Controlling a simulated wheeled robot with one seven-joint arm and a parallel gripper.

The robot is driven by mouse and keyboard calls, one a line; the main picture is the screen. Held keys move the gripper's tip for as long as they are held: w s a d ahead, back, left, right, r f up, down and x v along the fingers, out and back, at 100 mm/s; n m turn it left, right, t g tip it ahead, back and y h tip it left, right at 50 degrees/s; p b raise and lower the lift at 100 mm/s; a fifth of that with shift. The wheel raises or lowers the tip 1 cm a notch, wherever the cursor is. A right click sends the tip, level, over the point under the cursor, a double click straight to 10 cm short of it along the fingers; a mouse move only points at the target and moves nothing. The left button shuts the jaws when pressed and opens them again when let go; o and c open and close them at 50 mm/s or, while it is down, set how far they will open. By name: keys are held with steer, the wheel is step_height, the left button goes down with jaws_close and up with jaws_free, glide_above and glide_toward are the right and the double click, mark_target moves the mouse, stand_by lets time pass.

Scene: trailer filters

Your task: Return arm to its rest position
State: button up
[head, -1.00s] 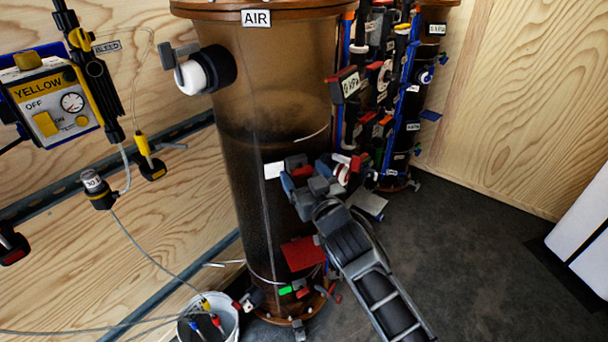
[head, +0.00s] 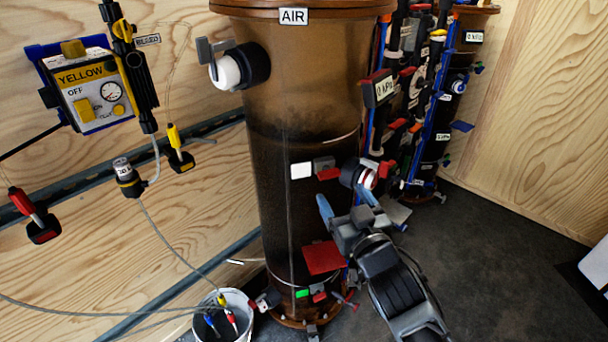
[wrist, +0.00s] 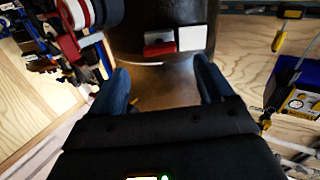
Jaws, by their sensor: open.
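My gripper (head: 346,203) is in front of the large brown filter column (head: 295,150) in the head view. Its two blue fingers are spread apart with nothing between them. In the wrist view, the gripper (wrist: 160,82) is also open and empty, and the brown column lies beyond the fingertips. My arm reaches up from the lower right of the head view, bent at the wrist. A red-handled valve (head: 328,172) and a white label (head: 301,170) are on the column just above and left of the fingers.
A black-and-white fitting (head: 358,176) is close to the right finger. A red plate (head: 323,257) is beside the wrist. A white bucket (head: 238,303) with cables stands at lower left. A yellow control box (head: 92,92) hangs on the wooden wall. Dark floor (head: 500,260) at right is clear.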

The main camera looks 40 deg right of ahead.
steer(key=s+a+f+n+y, duration=0.1)
steer(key=s+a+f+y, duration=0.15)
steer(key=s+a, duration=0.5)
steer(key=s+a+r+n+y, duration=0.1)
steer(key=s+a+r+y, duration=0.1)
steer(key=s, duration=0.5)
steer(key=s+a+r+n+y+p, duration=0.1)
steer(key=s+a+r+y, duration=0.1)
steer(key=s+a, duration=0.3)
steer(key=s+a+r+n+g+y+p, duration=0.1)
steer(key=s+a+r+y, duration=0.1)
steer(key=s, duration=0.8)
steer(key=shift+a+r+n, duration=0.4)
steer(key=shift+a+r, duration=0.3)
steer(key=shift+a, duration=0.3)
